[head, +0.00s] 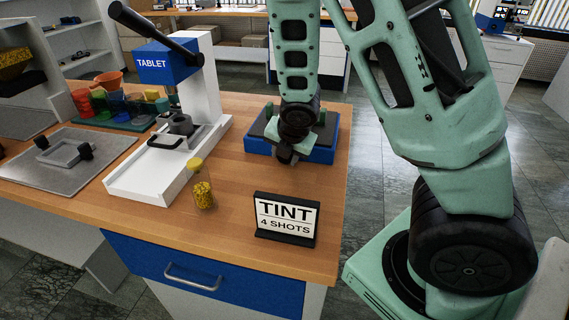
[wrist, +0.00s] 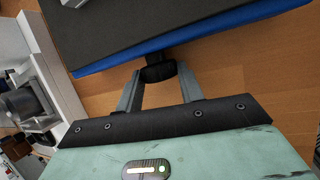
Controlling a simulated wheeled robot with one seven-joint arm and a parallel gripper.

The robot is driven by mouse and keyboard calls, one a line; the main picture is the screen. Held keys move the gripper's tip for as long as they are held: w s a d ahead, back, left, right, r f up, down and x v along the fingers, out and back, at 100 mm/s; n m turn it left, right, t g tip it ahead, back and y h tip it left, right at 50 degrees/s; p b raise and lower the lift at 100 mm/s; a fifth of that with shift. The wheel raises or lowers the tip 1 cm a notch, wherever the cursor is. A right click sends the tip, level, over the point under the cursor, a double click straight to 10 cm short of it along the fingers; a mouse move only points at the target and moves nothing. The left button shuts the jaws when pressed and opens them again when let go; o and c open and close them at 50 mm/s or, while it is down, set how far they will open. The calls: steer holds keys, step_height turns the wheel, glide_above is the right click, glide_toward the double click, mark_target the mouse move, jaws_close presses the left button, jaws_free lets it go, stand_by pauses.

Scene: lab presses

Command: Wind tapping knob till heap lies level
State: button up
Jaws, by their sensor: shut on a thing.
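The tapping device is a low blue base (head: 325,143) with a black top, at the right end of the wooden bench. In the wrist view its black top (wrist: 130,22) and blue edge cross the upper part. The black tapping knob (wrist: 158,72) sticks out from its near side. My gripper (head: 285,155) is at the front of the base; in the wrist view its grey fingers (wrist: 155,84) are closed on either side of the knob. My arm covers the middle of the device in the head view, so the heap and its level cannot be seen.
A sign reading "TINT 4 SHOTS" (head: 286,219) stands at the bench's front right. A jar of yellow grains (head: 203,196) is left of it. A white press with a blue "TABLET" head (head: 165,62), a grey tray (head: 80,172) and colored cups (head: 110,85) fill the left.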

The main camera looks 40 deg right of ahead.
stand_by(0.3)
steer(key=o, duration=1)
steer(key=p+v, duration=0.3)
steer(key=v, duration=1.4)
steer(key=shift+s+r, duration=0.15)
steer(key=shift+s, duration=0.05)
steer(key=shift+c, duration=0.2)
